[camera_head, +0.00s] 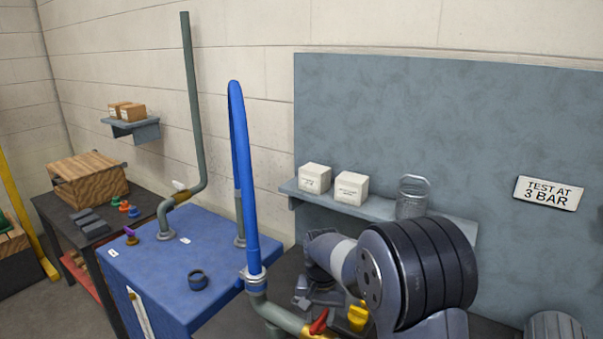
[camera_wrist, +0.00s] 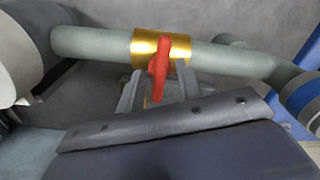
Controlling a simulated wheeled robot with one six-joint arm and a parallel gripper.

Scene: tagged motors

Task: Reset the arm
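A brass valve (camera_wrist: 146,46) with a red lever handle (camera_wrist: 160,65) sits on a grey-green pipe (camera_wrist: 90,43) in the wrist view. My gripper (camera_wrist: 158,76) is there with its two fingers apart, one on each side of the red handle. A gap shows between the handle and the fingers, so it does not look clamped. In the head view the red handle (camera_head: 319,322) shows at the bottom, below and left of my bent arm (camera_head: 420,270). My gripper's fingertips are hard to make out there.
A blue hose (camera_head: 243,170) rises from the pipe beside a blue bench (camera_head: 180,255). A yellow part (camera_head: 357,317) lies right of the valve. Open air lies above the arm.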

